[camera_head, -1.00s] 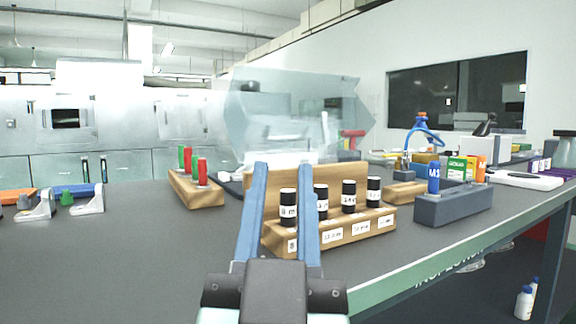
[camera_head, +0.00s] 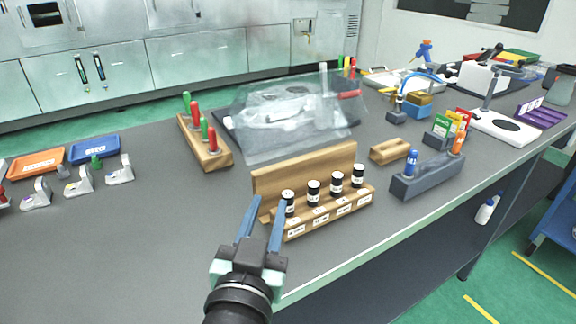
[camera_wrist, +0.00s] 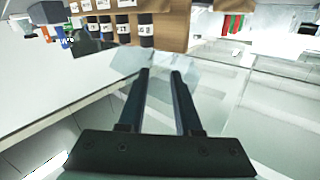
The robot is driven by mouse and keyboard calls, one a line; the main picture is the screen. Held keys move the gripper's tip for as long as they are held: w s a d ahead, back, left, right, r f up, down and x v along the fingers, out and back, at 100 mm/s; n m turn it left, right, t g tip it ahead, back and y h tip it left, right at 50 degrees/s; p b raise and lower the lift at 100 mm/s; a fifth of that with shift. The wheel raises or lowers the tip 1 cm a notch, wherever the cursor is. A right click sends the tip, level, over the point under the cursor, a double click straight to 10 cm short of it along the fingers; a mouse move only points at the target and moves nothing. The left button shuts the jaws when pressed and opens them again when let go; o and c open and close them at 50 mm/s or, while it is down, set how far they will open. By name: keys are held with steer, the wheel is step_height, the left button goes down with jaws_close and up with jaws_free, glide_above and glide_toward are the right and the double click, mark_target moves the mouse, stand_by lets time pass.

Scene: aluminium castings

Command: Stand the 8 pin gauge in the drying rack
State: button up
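Several black-capped pin gauges with white labels stand upright in a wooden block with a tall back board (camera_head: 300,179). The leftmost gauge (camera_head: 287,203) had a label reading like "8" a second ago; its label is too small to read now. In the wrist view the gauges appear upside down at the top, the nearest one (camera_wrist: 146,30) just beyond my fingertips. My gripper (camera_head: 264,202) is open and empty, its two blue fingers apart at the block's left end. It also shows in the wrist view (camera_wrist: 160,72). I cannot tell for sure which holder is the drying rack.
A dark grey block (camera_head: 440,178) holds a blue-topped item right of the gauges. A small wooden block (camera_head: 390,151) stands behind. A wooden stand (camera_head: 207,148) holds red and green pins at left. A clear shield (camera_head: 290,118) stands behind the gauges.

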mark_target(288, 194)
steer(key=s+g+h+p, duration=0.1)
steer(key=s+g+p, duration=0.35)
steer(key=p, duration=1.05)
steer(key=shift+t, duration=0.45)
steer(key=x, duration=1.2)
steer(key=shift+w+d+r+p, duration=0.1)
steer(key=shift+w+d+p, duration=0.05)
steer(key=shift+w+p, duration=0.15)
jaws_close()
